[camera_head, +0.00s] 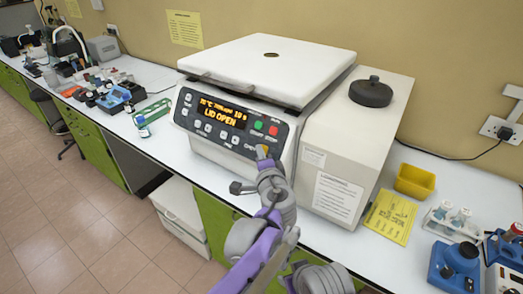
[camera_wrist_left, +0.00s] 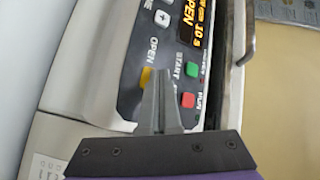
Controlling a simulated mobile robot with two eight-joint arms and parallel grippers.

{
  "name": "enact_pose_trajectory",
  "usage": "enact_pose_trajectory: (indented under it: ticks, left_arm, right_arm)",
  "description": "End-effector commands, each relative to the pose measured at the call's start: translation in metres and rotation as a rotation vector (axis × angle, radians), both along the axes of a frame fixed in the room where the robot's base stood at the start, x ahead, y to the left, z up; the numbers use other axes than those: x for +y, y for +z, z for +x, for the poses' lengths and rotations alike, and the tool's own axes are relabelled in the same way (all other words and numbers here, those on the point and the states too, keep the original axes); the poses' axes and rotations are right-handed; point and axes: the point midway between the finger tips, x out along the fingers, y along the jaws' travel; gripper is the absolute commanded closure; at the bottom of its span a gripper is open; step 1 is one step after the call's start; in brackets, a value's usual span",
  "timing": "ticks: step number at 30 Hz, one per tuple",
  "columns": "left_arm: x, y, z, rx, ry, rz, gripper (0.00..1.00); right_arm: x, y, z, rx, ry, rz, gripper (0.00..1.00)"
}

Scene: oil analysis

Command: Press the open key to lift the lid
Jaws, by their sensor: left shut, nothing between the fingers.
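The centrifuge (camera_head: 240,165) stands on the white bench with its dark control panel facing front. Its orange display (camera_head: 222,112) reads "LID OPEN". The white lid (camera_head: 268,65) sits slightly raised, with a dark gap under its edge. My left gripper (camera_head: 262,152) is shut and empty, its fingertips at the panel's lower right by the open key. In the left wrist view the yellow open key (camera_wrist_left: 146,77) shows beside the closed fingertips (camera_wrist_left: 160,80), partly hidden by them; whether they touch it I cannot tell. Green (camera_wrist_left: 191,69) and red keys (camera_wrist_left: 188,100) lie beside them. My right gripper is not in view.
A dark round knob (camera_head: 371,92) sits on the housing right of the lid. A yellow tray (camera_head: 414,181), a yellow sheet (camera_head: 391,217) and a tube rack (camera_head: 452,222) lie to the right. A green rack (camera_head: 152,110) and bench clutter are at left.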

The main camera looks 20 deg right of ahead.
Motion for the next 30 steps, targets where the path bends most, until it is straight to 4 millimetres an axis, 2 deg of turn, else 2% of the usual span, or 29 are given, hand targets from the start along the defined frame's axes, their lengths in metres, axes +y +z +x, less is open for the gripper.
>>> enact_pose_trajectory:
  ticks: [30]
  left_arm:
    - [0.010,0.008,-0.008,0.000,0.000,0.000,1.00]
  right_arm:
    - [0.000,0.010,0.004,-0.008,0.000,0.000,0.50]
